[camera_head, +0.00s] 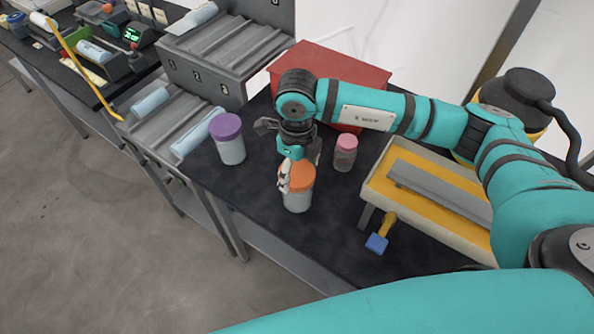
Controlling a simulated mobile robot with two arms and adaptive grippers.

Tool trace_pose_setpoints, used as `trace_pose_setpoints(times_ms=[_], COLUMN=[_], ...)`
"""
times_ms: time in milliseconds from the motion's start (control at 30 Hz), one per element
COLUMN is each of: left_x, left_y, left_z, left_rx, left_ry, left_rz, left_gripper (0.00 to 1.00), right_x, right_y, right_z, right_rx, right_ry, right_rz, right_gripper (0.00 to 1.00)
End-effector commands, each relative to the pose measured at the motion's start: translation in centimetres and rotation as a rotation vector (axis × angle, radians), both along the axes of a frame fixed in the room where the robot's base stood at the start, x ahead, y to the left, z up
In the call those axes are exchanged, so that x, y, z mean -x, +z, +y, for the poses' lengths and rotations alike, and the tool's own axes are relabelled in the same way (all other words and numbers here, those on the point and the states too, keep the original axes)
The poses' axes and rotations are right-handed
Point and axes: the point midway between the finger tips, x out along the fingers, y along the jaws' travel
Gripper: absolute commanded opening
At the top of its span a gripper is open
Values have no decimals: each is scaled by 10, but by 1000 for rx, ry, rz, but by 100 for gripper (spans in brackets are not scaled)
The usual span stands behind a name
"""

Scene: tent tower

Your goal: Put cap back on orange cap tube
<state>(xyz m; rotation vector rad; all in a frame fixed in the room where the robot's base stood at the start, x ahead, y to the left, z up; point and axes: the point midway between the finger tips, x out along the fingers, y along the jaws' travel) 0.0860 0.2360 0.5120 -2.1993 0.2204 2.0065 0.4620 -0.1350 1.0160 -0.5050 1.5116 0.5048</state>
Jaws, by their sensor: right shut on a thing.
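The orange cap tube (297,202) stands upright on the black table, a pale translucent container. Its orange cap (300,178) sits at its top, directly under my right gripper. I cannot tell whether the cap is fully seated. My right gripper (286,178) reaches down from above and is shut on the orange cap, its fingers at the cap's left side and top. The gripper hides part of the cap's rim. My left gripper is not in view.
A purple-capped tube (229,143) stands to the left and a pink-capped tube (345,153) to the right, both close by. A red box (330,68) is behind. A yellow-topped stand (428,178) and a blue-ended tool (379,240) are at right. A grey numbered rack (213,82) stands back left.

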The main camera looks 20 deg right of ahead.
Motion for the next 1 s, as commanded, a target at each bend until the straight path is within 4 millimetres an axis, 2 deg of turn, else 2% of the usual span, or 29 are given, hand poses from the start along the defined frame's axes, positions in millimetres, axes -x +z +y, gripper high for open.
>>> trace_pose_setpoints(times_ms=[267, 533, 767, 1000], left_x=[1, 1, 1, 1], left_y=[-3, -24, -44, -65], left_z=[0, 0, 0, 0], left_rx=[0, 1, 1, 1], left_ry=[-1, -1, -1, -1], left_rz=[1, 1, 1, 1], left_gripper=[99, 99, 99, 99], right_x=[-1, -1, 42, 94], right_y=[3, 31, 35, 42], right_z=[0, 0, 31, 67], right_rx=[-1, -1, -3, -2], right_ry=[0, 1, 10, 11], right_rz=[-2, -7, -2, -3], right_gripper=[60, 60, 60, 60])
